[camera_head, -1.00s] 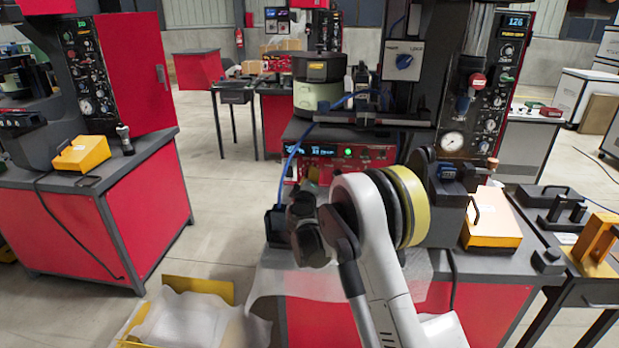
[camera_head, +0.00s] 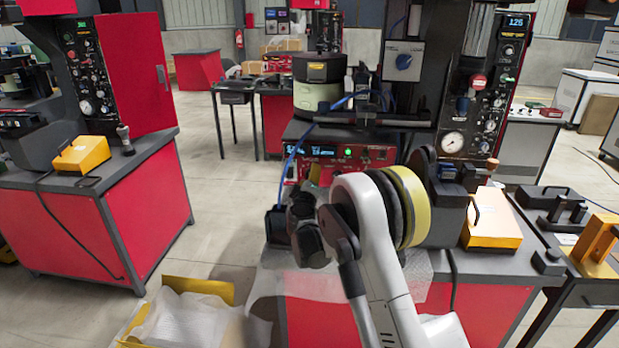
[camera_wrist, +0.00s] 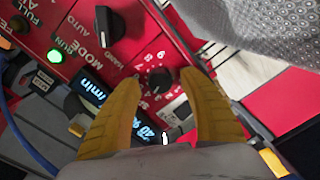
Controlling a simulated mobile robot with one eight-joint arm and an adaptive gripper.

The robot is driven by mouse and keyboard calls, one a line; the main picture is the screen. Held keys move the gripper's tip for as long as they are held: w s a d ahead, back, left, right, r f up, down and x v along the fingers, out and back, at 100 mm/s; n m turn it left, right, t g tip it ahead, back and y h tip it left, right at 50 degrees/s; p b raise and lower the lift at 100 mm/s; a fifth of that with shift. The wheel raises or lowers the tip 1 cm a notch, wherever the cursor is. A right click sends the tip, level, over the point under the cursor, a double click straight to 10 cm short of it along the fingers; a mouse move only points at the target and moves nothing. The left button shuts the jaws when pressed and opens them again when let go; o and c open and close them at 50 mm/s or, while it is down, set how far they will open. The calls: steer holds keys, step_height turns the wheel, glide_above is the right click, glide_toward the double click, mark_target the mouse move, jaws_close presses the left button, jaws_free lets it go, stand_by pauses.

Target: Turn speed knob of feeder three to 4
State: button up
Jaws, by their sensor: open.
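The feeder's red control panel (camera_head: 372,153) carries a lit blue display and a green light. In the wrist view the panel (camera_wrist: 140,53) fills the upper middle, rotated. A small round black knob (camera_wrist: 158,80) with a white number scale lies between and just beyond my gripper's (camera_wrist: 160,84) yellow fingertips. The fingers are apart, one on each side of the knob; I cannot tell whether they touch it. The knob's exact setting is too small to read. In the head view my gripper (camera_head: 314,178) is at the panel, mostly hidden behind my arm.
A larger black MODE knob (camera_wrist: 108,26) sits beside the small knob. The blue display (camera_wrist: 120,108) is partly behind the left finger. A green-lit button (camera_wrist: 55,56) is at the left. A blue cable (camera_head: 290,165) runs past the panel.

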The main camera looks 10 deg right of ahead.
steer(key=v, duration=1.2)
steer(key=s+d+r+m+g, duration=0.3)
steer(key=s+d+r, duration=0.15)
steer(key=s, duration=0.45)
steer(key=s+d+r+m+g, duration=0.3)
steer(key=s+d+r, duration=0.15)
steer(key=s, duration=0.45)
steer(key=s+a+f+m+g+y, duration=0.1)
steer(key=s+a+f+g+y, duration=0.1)
steer(key=s, duration=1)
steer(key=s+a+f+m+g+y, duration=0.1)
steer(key=s+a+f+y, duration=0.2)
steer(key=s, duration=0.9)
steer(key=shift+s+a+f+m+g, duration=0.2)
steer(key=shift+f+m+g, duration=0.1)
steer(key=shift+f+g, duration=0.1)
